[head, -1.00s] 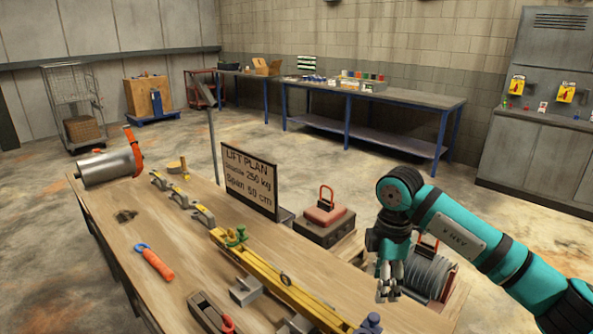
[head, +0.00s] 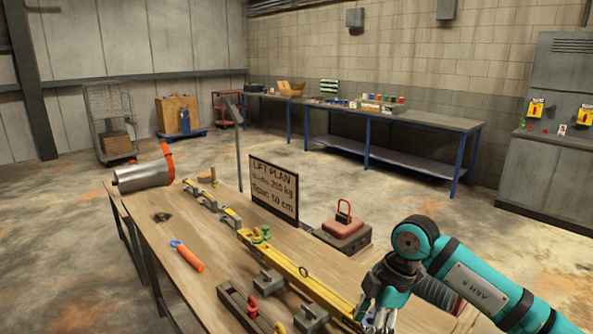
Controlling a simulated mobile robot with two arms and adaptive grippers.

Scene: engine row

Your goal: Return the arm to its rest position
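My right arm (head: 480,285) comes in from the lower right, teal with dark joints. Its gripper (head: 378,326) hangs downward at the bottom edge, over the right end of the wooden workbench. Its fingertips are cut off by the frame, so I cannot tell whether it is open or shut. No held object shows. My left gripper does not show.
The workbench (head: 150,231) carries a yellow beam (head: 310,280), an orange-handled tool (head: 188,256), a metal cylinder (head: 142,177) and a lift plan sign (head: 274,188). The floor beyond (head: 300,160) has free room.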

